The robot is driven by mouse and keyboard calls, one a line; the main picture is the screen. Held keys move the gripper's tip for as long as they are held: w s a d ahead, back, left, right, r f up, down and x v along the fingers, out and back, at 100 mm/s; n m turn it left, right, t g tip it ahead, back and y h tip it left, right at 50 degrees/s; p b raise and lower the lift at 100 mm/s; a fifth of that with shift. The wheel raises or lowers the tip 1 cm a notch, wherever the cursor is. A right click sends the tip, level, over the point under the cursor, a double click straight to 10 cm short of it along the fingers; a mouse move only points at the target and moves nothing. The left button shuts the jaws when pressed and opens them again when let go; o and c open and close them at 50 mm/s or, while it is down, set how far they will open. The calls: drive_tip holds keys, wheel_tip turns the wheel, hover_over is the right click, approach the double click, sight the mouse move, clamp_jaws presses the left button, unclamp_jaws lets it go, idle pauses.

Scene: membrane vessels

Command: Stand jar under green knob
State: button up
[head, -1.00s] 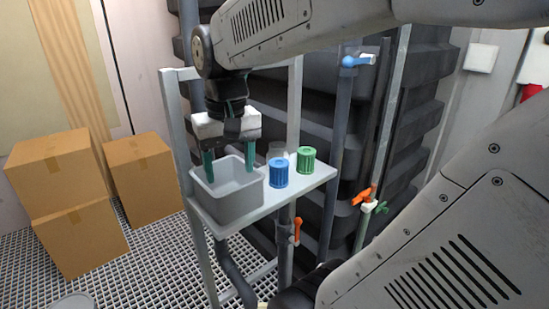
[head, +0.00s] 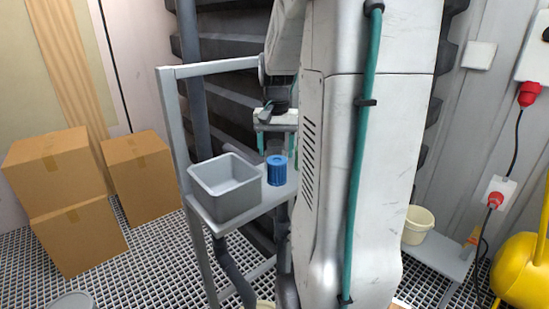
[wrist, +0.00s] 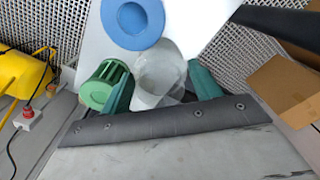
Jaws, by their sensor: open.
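A clear jar (wrist: 160,74) stands on the shelf between the two green fingers of my gripper (wrist: 162,84) in the wrist view. My gripper is open around it; contact cannot be told. In the head view my gripper (head: 277,146) points down over the shelf behind a blue ribbed cylinder (head: 277,171), and the jar cannot be made out. A green ribbed cylinder (wrist: 106,85) is close to the left finger in the wrist view. The small green valve knob on the pipes, seen earlier in the head view, is now hidden behind my arm.
A grey bin (head: 207,205) takes the left part of the shelf (head: 248,215). The blue cylinder (wrist: 133,22) is beyond the jar in the wrist view. Cardboard boxes (head: 78,228) stand at the left. A cream bucket (head: 418,224) and yellow object (head: 522,270) are at the right.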

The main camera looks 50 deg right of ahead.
drive_tip(key=shift+f, duration=0.7)
drive_tip(key=c, duration=0.7)
